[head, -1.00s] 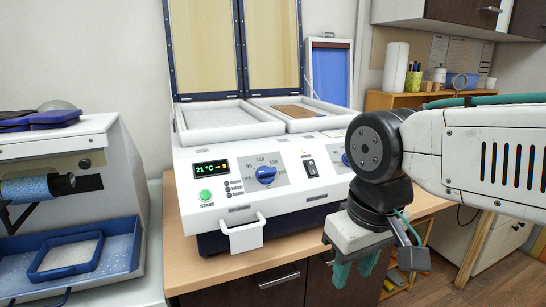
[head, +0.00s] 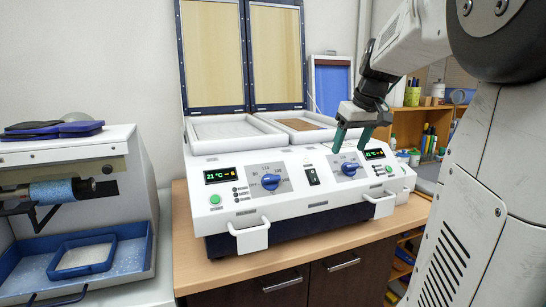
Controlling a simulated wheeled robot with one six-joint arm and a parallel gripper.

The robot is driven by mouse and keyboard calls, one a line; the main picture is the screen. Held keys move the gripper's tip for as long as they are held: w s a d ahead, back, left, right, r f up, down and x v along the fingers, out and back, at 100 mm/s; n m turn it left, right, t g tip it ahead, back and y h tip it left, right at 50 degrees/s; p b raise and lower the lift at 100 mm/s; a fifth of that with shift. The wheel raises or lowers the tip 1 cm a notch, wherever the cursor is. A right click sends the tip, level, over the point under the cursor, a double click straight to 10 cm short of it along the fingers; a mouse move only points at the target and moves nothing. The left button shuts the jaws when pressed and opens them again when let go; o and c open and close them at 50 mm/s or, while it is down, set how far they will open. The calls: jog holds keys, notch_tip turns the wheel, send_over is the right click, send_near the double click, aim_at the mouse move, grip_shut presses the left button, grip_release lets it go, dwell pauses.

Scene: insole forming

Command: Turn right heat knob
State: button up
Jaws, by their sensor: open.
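The white forming machine (head: 290,208) stands on the wooden-topped cabinet, with its two lids raised. Its right heat knob (head: 349,168) is blue and sits on a grey dial plate beside the right display (head: 374,154). The left heat knob (head: 270,181) is also blue, beside the left display (head: 220,175), which reads about 21°C. My gripper (head: 351,146) points down in front of the right dial, its two green fingers apart, one on each side of the right knob's upper area. I cannot tell whether the fingers touch the panel. The gripper holds nothing.
Two white handles (head: 251,237) stick out from the machine's front. A grinding machine (head: 75,195) with a blue tray stands at the left. A wooden shelf (head: 408,118) with supplies is behind at the right. The wooden top (head: 188,250) in front is clear.

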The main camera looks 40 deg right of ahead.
send_near(353, 166)
jog(key=x, duration=0.8)
jog(key=shift+w+d, duration=0.15)
jog(key=shift+w, duration=0.2)
jog(key=shift+c, duration=0.3)
jog(key=c, duration=0.9)
